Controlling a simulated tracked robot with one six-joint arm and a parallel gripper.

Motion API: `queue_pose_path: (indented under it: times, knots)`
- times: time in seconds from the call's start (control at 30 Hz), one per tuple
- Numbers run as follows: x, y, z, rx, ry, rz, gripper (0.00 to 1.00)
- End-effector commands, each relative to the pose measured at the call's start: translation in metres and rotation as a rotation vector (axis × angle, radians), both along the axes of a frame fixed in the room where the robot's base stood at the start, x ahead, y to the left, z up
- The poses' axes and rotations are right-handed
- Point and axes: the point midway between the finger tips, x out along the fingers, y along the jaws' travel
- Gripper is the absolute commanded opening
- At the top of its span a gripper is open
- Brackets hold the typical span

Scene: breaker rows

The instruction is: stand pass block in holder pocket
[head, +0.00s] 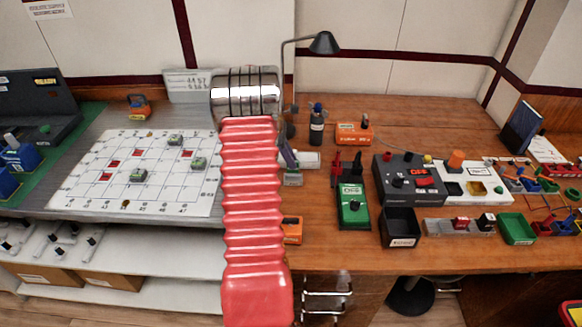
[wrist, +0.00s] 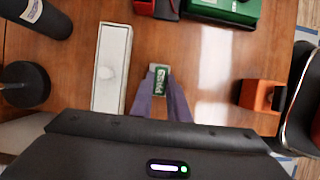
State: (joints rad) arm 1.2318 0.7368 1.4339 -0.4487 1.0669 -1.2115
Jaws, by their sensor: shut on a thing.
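My gripper (wrist: 159,84) has purple fingers and is shut on a small block (wrist: 160,77) with a green label reading PASS, seen in the middle of the wrist view. In the head view my gripper (head: 288,160) is just right of my red arm sleeve, partly hidden by it, and the block (head: 293,179) shows small and greyish at its tip. Whether the block touches the table is unclear. A white panel (head: 465,181) with pocket-like recesses sits on the right of the bench; I cannot tell whether it is the holder.
A long white box (wrist: 112,67) lies close to my gripper. An orange box (wrist: 262,95) is on the other side. A green device (head: 353,206), a black bin (head: 401,228) and a dark control box (head: 408,175) stand to the right.

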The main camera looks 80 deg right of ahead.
Motion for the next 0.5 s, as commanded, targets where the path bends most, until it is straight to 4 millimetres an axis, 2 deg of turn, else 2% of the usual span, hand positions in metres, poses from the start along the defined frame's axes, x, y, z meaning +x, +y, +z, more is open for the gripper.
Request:
queue_pose_path:
  times: [0.37, 0.5]
  knots:
    - [0.001, 0.0, -0.004, -0.001, 0.0, 0.001, 0.0]
    - [0.001, 0.001, -0.018, 0.003, 0.001, 0.002, 0.0]
